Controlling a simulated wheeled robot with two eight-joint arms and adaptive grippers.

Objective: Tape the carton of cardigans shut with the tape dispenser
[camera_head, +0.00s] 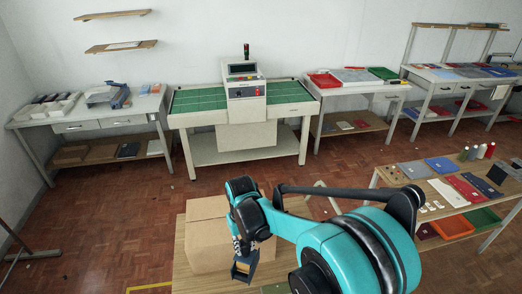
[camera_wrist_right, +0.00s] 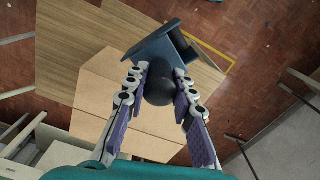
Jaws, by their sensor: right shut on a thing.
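The brown carton (camera_head: 205,236) stands on a wooden-topped table (camera_head: 183,268) in front of me. Its upper faces look closed, but my right arm covers its right side. My right gripper (camera_head: 243,250) is shut on the dark blue-grey tape dispenser (camera_head: 241,271), at the near right side of the carton. In the right wrist view the fingers (camera_wrist_right: 161,75) grip a round dark part of the dispenser (camera_wrist_right: 153,47), with the carton (camera_wrist_right: 105,92) behind. I cannot tell whether the dispenser touches the carton. My left gripper is not in view.
A side table (camera_head: 440,207) with folded cloths, spools and bins stands at the right. A green-topped machine table (camera_head: 290,110) and further benches line the back wall. The parquet floor (camera_head: 130,205) to the left is mostly clear. Yellow floor tape (camera_head: 150,286) shows near the table.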

